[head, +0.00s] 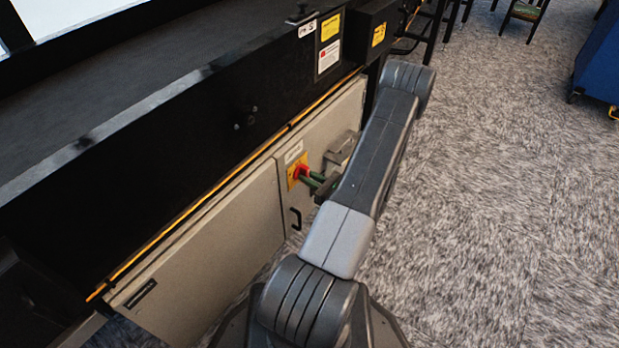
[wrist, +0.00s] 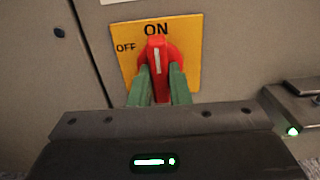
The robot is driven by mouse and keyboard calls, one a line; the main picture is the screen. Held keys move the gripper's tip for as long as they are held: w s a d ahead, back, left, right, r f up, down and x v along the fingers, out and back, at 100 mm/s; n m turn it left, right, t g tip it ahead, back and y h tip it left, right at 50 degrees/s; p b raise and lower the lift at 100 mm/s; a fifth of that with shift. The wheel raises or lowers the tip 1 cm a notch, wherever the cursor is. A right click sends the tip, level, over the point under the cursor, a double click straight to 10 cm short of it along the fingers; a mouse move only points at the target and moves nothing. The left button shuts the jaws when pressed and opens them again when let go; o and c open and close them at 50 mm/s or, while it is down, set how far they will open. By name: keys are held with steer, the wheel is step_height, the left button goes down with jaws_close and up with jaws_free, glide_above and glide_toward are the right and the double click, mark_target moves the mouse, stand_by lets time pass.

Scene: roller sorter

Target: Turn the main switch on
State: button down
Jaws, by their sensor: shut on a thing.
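The main switch is a red rotary knob (wrist: 158,52) on a yellow plate (wrist: 191,58) marked ON at the top and OFF at the left. The knob's white line stands upright, toward the ON mark. My gripper (wrist: 159,84) is shut on the red knob, with one green finger on each side of it. In the head view the red knob (head: 300,170) shows on the front of the beige cabinet, with my gripper (head: 313,180) reaching it from the right. The lower part of the knob is partly hidden between the fingers.
The beige cabinet (head: 215,245) sits under a black conveyor side (head: 190,140). A black door handle (head: 296,218) is just below the switch. A grey box (wrist: 298,98) sticks out right of the switch.

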steer(key=c, duration=1.4)
jaws_free()
steer(key=shift+o, duration=0.2)
steer(key=p+v, duration=0.3)
steer(key=v, duration=1)
steer(key=shift+s+d, duration=0.25)
steer(key=shift+d, duration=0.05)
steer(key=b+x, duration=0.3)
steer(key=x, duration=1.1)
